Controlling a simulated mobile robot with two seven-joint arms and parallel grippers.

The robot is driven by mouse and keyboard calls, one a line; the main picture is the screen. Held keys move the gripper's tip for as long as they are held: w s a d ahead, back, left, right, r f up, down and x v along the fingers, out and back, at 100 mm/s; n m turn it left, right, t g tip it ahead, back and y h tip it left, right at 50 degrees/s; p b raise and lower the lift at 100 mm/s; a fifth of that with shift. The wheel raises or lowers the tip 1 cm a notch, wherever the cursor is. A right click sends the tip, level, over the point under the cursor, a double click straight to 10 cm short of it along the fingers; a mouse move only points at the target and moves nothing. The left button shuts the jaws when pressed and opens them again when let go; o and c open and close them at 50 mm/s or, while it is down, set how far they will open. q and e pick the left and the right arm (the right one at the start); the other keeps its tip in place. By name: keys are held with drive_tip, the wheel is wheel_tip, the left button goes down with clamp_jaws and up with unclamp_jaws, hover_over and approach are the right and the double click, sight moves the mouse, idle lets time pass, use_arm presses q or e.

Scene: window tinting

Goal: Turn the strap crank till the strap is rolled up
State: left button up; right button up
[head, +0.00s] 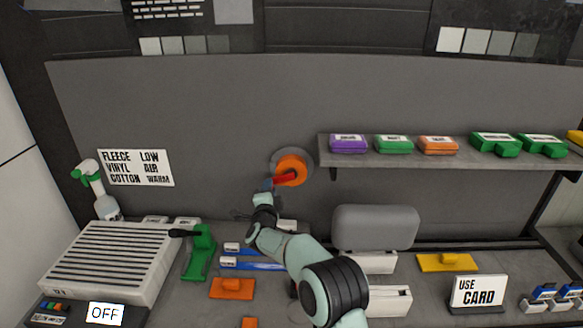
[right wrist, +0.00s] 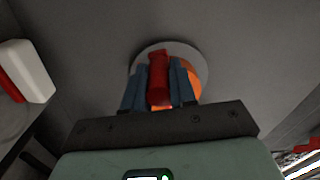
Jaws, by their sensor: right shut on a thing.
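The strap crank is an orange round hub (head: 293,168) with a red handle (head: 286,179), mounted on a grey disc on the grey back panel. In the right wrist view the red handle (right wrist: 158,78) stands between the two blue fingers, with part of the orange hub (right wrist: 191,82) behind it. My right gripper (head: 268,185) is shut on the red handle, at the lower left of the hub. In the right wrist view the right gripper (right wrist: 159,88) hides part of the hub. No strap can be made out. My left gripper is not in view.
A shelf (head: 450,155) with several coloured blocks is right of the crank. Below are a grey rounded block (head: 375,228), a green tool (head: 200,254) and blue-handled tools (head: 252,265). A slatted white box (head: 110,262) and a spray bottle (head: 106,205) stand at left.

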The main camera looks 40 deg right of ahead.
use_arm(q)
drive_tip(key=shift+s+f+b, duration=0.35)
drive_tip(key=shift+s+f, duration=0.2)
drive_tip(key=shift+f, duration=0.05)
use_arm(e)
drive_tip(key=shift+s+d+f+n, duration=0.4)
drive_tip(key=shift+f+n, duration=0.3)
drive_tip(key=shift+n, duration=0.25)
drive_tip(key=shift+s+d+f+n, duration=0.25)
drive_tip(key=shift+d+f+n, duration=0.1)
drive_tip(key=shift+f+n, duration=0.45)
drive_tip(key=shift+s+d+f+n, duration=0.4)
drive_tip(key=shift+f+n, duration=0.2)
drive_tip(key=shift+n, duration=0.45)
drive_tip(key=shift+w, duration=0.1)
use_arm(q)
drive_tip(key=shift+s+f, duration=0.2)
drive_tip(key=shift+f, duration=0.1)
use_arm(e)
drive_tip(key=shift+s+d+f+n, duration=0.1)
drive_tip(key=shift+s+d+n, duration=0.6)
drive_tip(key=shift+n, duration=0.45)
drive_tip(key=shift+s+d+f+n, duration=0.1)
drive_tip(key=shift+s+d+n, duration=0.45)
drive_tip(key=shift+d+n, duration=0.45)
drive_tip(key=shift+s+d+n, duration=0.6)
drive_tip(key=shift+s+n, duration=0.05)
drive_tip(key=shift+n, duration=0.6)
